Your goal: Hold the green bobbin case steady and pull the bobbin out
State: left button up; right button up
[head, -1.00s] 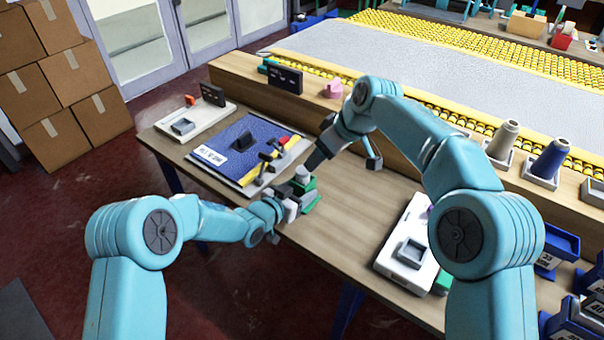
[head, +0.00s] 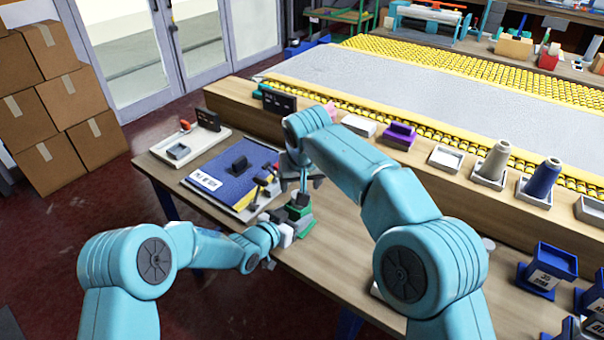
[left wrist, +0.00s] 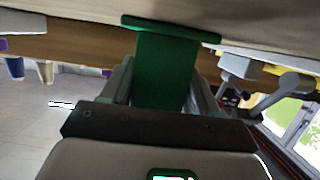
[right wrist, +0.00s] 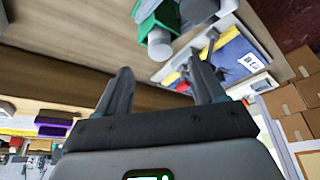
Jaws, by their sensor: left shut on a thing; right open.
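The green bobbin case (head: 301,224) stands on the wooden table near its front edge. My left gripper (head: 284,236) is shut on it from the left. In the left wrist view the green case (left wrist: 162,70) sits between both fingers. In the right wrist view the case (right wrist: 148,14) shows at the top, with a grey cylinder (right wrist: 159,44), seemingly the bobbin, projecting from it. My right gripper (right wrist: 160,80) is open and empty, its fingertips short of the cylinder. In the head view my right gripper (head: 303,181) is just above the case and partly covers the bobbin.
A blue mat (head: 232,172) with small tools lies left of the case, and a white tray (head: 180,150) is beyond it. A raised wooden ledge behind holds a dark block (head: 279,101), a purple block (head: 398,136) and thread cones (head: 494,160). Bare table lies right of the case.

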jog(key=x, duration=0.7)
jog(key=shift+w+f, duration=0.15)
jog(key=shift+f, duration=0.05)
jog(key=c, duration=1.2)
jog(key=shift+o, duration=0.2)
jog(key=shift+r, duration=0.1)
jog(key=shift+w+a+r, duration=0.1)
jog(key=shift+r, duration=4.05)
